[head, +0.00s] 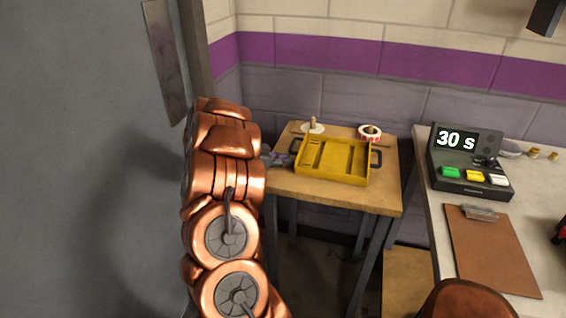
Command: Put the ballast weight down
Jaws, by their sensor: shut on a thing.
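My copper arm fills the middle left of the head view. The small grey part past its edge, at the left side of the wooden table (380,200), looks like my gripper (275,157). It is mostly hidden by the arm and shut, and I cannot make out its fingertips clearly. The ballast weight in it cannot be made out; the arm covers that spot. A yellow tray (333,177) with compartments and dark side handles lies on the table, just right of the gripper. I cannot tell whether the gripper touches the table.
A white disc with a wooden peg (312,127) and a red-and-white tape roll (370,132) stand behind the tray. On the right bench are a timer box (468,165) reading 30 s, a brown clipboard (490,250) and small brass pieces (534,153). A grey panel (90,170) closes the left.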

